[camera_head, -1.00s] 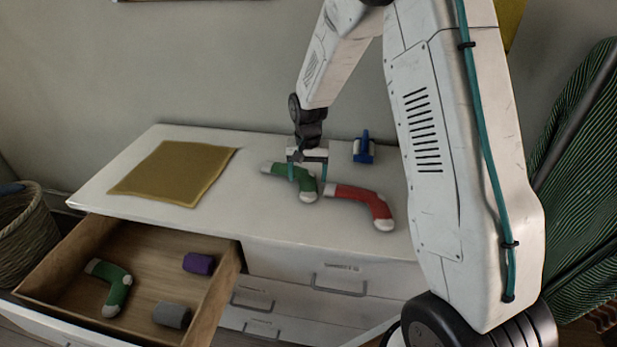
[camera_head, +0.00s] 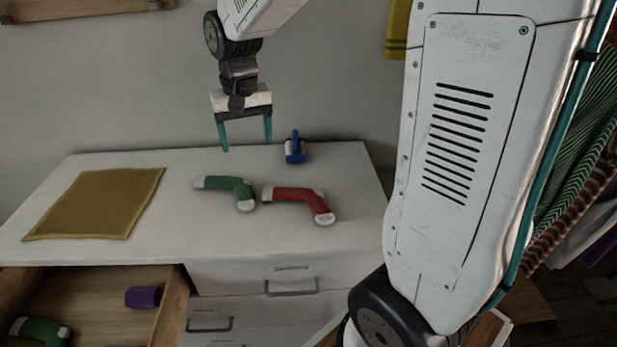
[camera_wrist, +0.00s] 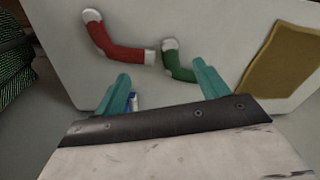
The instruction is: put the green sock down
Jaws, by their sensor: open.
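A green sock (camera_head: 228,188) with white toe and heel ends lies on the white dresser top, just left of a red sock (camera_head: 297,198). In the wrist view the green sock (camera_wrist: 179,62) is partly hidden behind a finger, and the red sock (camera_wrist: 117,46) lies beside it. My gripper (camera_head: 246,146) is open and empty, raised above the back of the dresser top, clear of both socks.
A mustard cloth (camera_head: 95,203) lies flat on the left of the dresser top (camera_head: 150,240). A small blue object (camera_head: 295,147) stands near the back edge. The open drawer (camera_head: 172,308) also holds a purple roll (camera_head: 143,297). Green striped fabric (camera_head: 580,150) hangs at the right.

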